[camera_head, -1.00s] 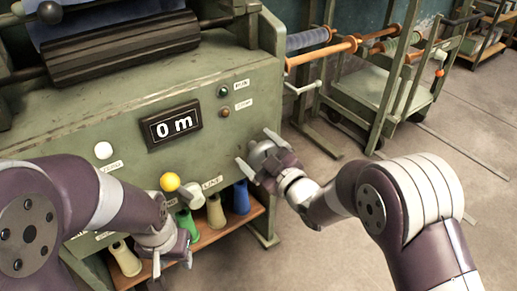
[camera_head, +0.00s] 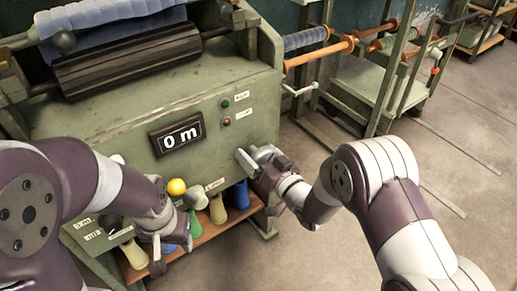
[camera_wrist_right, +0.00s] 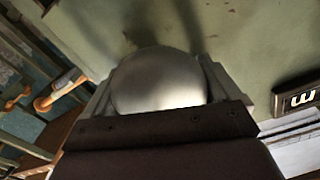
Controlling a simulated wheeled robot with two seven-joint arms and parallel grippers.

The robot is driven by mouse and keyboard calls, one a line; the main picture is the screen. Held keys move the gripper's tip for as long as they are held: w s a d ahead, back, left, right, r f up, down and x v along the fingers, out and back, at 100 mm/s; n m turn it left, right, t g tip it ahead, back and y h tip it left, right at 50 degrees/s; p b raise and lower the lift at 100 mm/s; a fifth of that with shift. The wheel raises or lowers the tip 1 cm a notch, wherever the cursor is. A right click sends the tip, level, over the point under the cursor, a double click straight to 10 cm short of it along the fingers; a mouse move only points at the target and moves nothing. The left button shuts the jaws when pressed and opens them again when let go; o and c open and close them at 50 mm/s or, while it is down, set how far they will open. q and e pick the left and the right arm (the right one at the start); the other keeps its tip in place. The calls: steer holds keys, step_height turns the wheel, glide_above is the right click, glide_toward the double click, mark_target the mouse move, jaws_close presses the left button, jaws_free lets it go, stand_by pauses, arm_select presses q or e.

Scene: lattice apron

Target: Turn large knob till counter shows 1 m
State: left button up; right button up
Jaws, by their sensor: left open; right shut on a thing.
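The counter (camera_head: 178,138) on the green machine's front reads 0 m; its edge also shows in the right wrist view (camera_wrist_right: 300,98). My right gripper (camera_head: 258,161) is at the right part of the front panel, its fingers either side of a large round silvery knob (camera_wrist_right: 158,82), shut on it. In the head view the gripper hides most of the knob. My left gripper (camera_head: 163,256) is open at the lower left of the machine, below a yellow ball knob (camera_head: 177,187); its fingertips are hard to make out.
A green and a brown button (camera_head: 227,122) sit right of the counter. Several coloured spools, one blue (camera_head: 241,194), stand on the shelf below. A rack with rollers (camera_head: 320,48) and a cart stand at the right. The floor at right is clear.

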steer(key=shift+r+m+p, duration=0.1)
steer(key=shift+m+p, duration=0.8)
steer(key=shift+m, duration=0.7)
steer(key=o, duration=0.8)
steer(key=p+v, duration=0.4)
steer(key=v, duration=0.8)
steer(key=shift+s+d, duration=0.25)
